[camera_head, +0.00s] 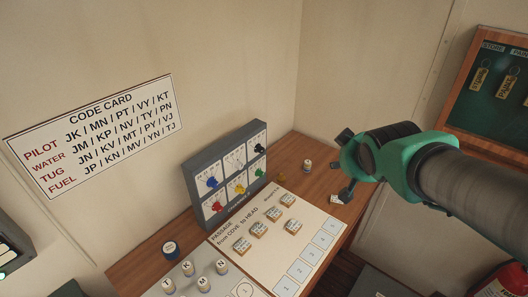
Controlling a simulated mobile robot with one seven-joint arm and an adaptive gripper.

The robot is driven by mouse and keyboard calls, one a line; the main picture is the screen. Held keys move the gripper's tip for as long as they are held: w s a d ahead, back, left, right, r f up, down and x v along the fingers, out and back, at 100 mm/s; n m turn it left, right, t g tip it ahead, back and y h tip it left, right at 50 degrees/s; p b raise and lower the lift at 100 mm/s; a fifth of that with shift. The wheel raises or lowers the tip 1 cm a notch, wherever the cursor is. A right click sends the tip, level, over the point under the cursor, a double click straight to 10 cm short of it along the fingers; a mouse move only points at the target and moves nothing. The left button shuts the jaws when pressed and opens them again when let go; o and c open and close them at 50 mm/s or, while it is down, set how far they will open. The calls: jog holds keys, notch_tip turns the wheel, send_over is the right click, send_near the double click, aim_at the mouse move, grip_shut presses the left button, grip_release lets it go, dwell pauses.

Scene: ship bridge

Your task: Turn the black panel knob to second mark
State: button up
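The grey panel (192,184) stands upright on the wooden desk and carries several coloured knobs on white dial faces. The black knob (259,148) is at the panel's upper right corner. Its marks and pointer are too small to read. My gripper (341,166) is to the right of the panel, above the desk's right end and apart from the black knob. Its dark fingers are spread open and nothing shows between them.
Near the gripper, a small white-and-dark cylinder (307,166) stands on the desk. A passage board (262,258) with several tiles lies before the panel. Lettered pegs (222,266) and a dark round container (170,250) stand at front left. A key cabinet (465,95) hangs at right.

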jog(key=w+d+f+n+t, duration=0.1)
jog(key=w+f+n+t, duration=0.1)
jog(key=w, duration=1.1)
jog(key=n+t+y+p, duration=0.2)
jog(key=n+y, duration=0.6)
jog(key=y, duration=0.6)
send_near(263, 151)
jog(key=v, duration=0.5)
jog(key=shift+a, duration=0.3)
jog(key=shift+w, duration=0.1)
jog(key=x, duration=1.3)
jog(key=shift+w+a, duration=0.2)
jog(key=shift+w, duration=0.1)
grip_shut()
